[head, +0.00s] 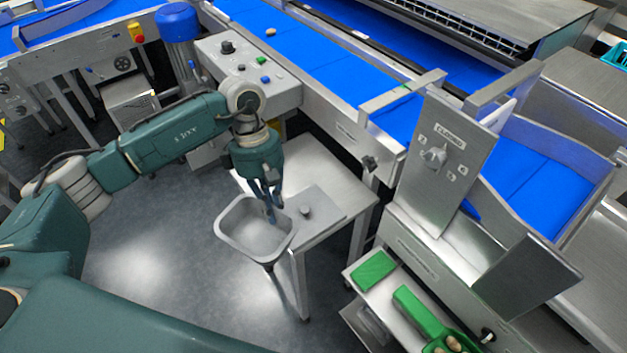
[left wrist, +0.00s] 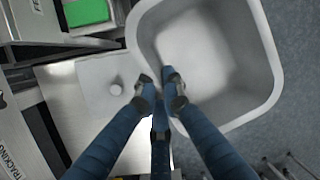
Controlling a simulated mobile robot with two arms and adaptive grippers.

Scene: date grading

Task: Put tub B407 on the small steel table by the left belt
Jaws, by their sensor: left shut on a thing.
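A grey, empty, open tub (head: 230,237) hangs from my left gripper (head: 271,205), whose blue fingers are shut on its rim. No label that reads B407 can be made out. In the head view the tub overlaps the left front corner of a small steel table (head: 325,165), with much of it over the floor. In the left wrist view the tub (left wrist: 262,60) fills the upper right, and the fingertips (left wrist: 160,92) meet at its near wall. The table (left wrist: 65,90) lies to its left there. My right gripper is not in view.
A flat grey plate with a round knob (head: 305,211) lies on the table beside the tub; the tabletop behind it is bare. A control box (head: 248,75) and blue belt (head: 310,60) stand behind. Green items (head: 374,269) lie on a lower right shelf.

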